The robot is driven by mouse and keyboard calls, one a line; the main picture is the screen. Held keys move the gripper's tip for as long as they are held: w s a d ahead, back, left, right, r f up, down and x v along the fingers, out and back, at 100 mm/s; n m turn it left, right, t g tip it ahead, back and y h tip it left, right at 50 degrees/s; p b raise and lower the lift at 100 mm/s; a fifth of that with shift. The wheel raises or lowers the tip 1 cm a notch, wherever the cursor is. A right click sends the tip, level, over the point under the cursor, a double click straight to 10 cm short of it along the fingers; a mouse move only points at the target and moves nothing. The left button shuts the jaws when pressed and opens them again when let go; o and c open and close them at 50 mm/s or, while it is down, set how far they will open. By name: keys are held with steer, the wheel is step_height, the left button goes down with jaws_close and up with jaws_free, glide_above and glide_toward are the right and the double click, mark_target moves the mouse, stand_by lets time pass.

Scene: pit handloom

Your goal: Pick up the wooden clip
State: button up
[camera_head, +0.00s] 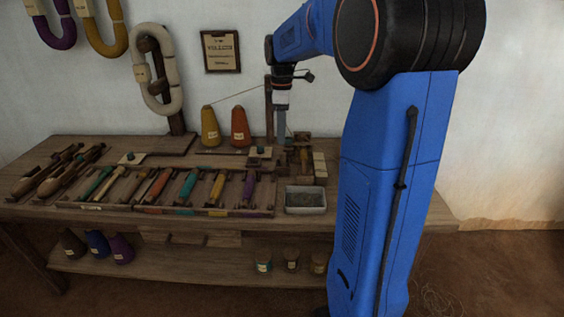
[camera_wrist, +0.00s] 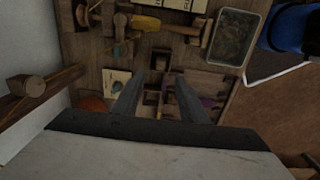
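My gripper (camera_head: 281,124) points down over the right back part of the wooden bench (camera_head: 150,148). In the wrist view my gripper (camera_wrist: 160,75) is open, its two grey fingers apart with nothing held between them. Small dark wooden pieces (camera_wrist: 152,97) show below, in the gap between the fingers. One may be the wooden clip, but they are too small and dark to tell. In the head view, small wooden pieces (camera_head: 303,157) stand beside and below my gripper, partly hidden by it.
A grey metal tray (camera_head: 305,209) sits at the bench's right front; it also shows in the wrist view (camera_wrist: 215,57). Yellow (camera_head: 210,127) and orange (camera_head: 240,128) cones stand at the back, left of my gripper. Several coloured bobbins (camera_head: 187,184) fill a rack. A post (camera_wrist: 35,86) stands near the wall.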

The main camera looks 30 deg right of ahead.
mark_target(283, 153)
steer(key=shift+s+d+f, duration=0.1)
steer(key=shift+f, duration=2.2)
steer(key=shift+d+f, duration=0.1)
steer(key=shift+f, duration=2.15)
jaws_close()
